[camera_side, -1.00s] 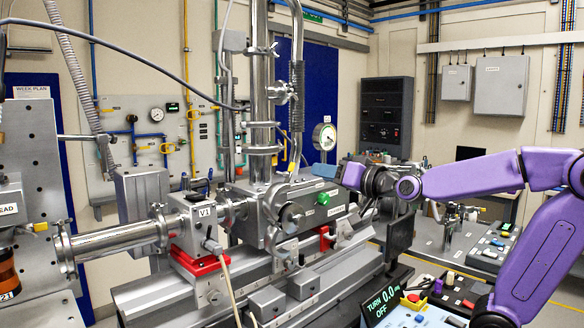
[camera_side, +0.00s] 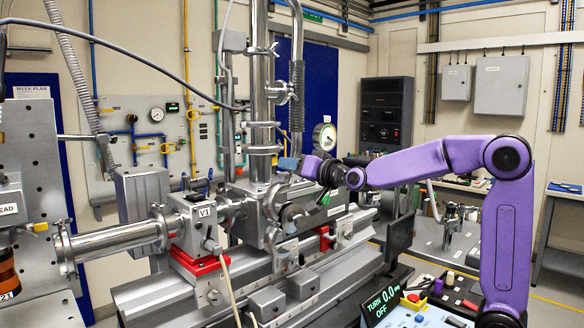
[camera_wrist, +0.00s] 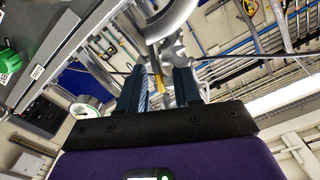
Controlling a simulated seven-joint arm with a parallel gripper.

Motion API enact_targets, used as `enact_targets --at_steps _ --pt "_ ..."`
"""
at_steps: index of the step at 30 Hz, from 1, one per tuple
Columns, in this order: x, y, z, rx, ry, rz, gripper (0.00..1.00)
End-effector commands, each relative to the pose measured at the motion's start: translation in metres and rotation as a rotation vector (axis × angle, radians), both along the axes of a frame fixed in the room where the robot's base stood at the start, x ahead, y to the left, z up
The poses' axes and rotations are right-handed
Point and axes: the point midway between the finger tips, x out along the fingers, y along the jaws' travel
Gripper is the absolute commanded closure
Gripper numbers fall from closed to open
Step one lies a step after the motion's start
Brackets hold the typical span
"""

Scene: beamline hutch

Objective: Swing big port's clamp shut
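The big port (camera_side: 292,215) is a round steel flange on the front of the metal chamber (camera_side: 245,205) in the side view. Curved steel clamp parts (camera_side: 271,200) stand out around its upper left and look open, but the join is hard to make out. My gripper (camera_side: 290,164) is just above the port, in front of the chamber's top. In the wrist view my gripper (camera_wrist: 159,76) has its two blue-grey fingers apart. A curved steel band with a wing-shaped piece (camera_wrist: 172,46) shows just beyond the fingertips; I cannot tell whether they touch.
A green-capped part (camera_side: 324,199) is right of the port and shows in the wrist view (camera_wrist: 9,59). A dial gauge (camera_side: 325,137) stands close behind my gripper. A vertical steel column (camera_side: 261,110) rises from the chamber. A control box (camera_side: 415,315) is at front right.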

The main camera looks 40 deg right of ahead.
Motion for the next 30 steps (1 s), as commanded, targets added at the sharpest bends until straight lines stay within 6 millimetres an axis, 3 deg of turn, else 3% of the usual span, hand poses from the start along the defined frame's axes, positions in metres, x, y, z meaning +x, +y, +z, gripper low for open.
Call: enact_targets --at_steps 10,11,13,14,30 --pt "0.0029 0.0000 0.0003 0.000 -0.001 0.000 0.67" --pt "0.0029 0.0001 0.0004 0.000 -0.001 0.000 0.74" --pt "0.0028 0.0001 0.0003 0.000 -0.001 0.000 0.96" --pt "0.0028 0.0001 0.0003 0.000 -0.001 0.000 1.00" --pt "0.0027 0.0003 0.0000 -0.001 0.000 0.001 1.00"
